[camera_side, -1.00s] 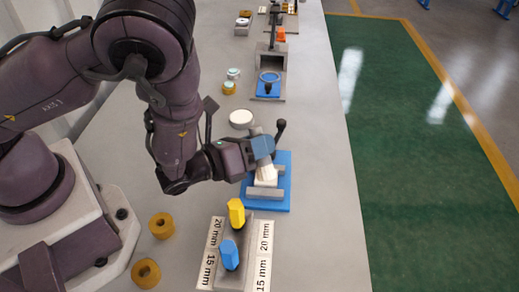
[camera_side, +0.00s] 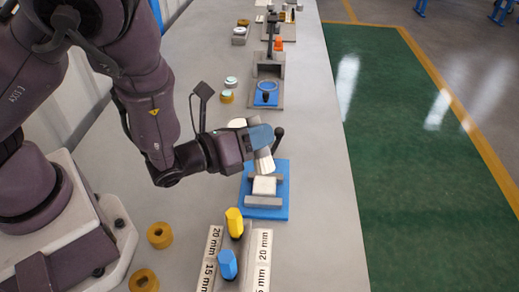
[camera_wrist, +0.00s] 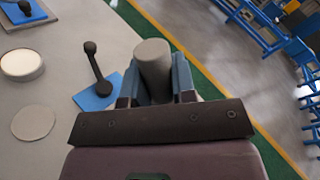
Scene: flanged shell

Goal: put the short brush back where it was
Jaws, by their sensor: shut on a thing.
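My gripper (camera_side: 262,139) has blue fingers shut on a pale grey cylinder (camera_side: 265,162), held tilted above the blue fixture plate (camera_side: 282,209). In the wrist view the cylinder (camera_wrist: 153,65) stands between the fingers (camera_wrist: 156,85). A white block (camera_side: 264,186) sits between grey bars on the plate, apart from the held cylinder. A yellow handle (camera_side: 234,222) and a blue handle (camera_side: 228,264) stand upright in a grey rack marked 20 mm and 15 mm. I cannot tell which thing is the short brush; no bristles show.
A black ball-ended lever (camera_side: 275,144) rises close to the gripper; it also shows in the wrist view (camera_wrist: 95,66). Two brass rings (camera_side: 160,235) lie at the left. A round white piece (camera_wrist: 22,65) lies on the bench. Another blue fixture (camera_side: 266,98) stands farther back.

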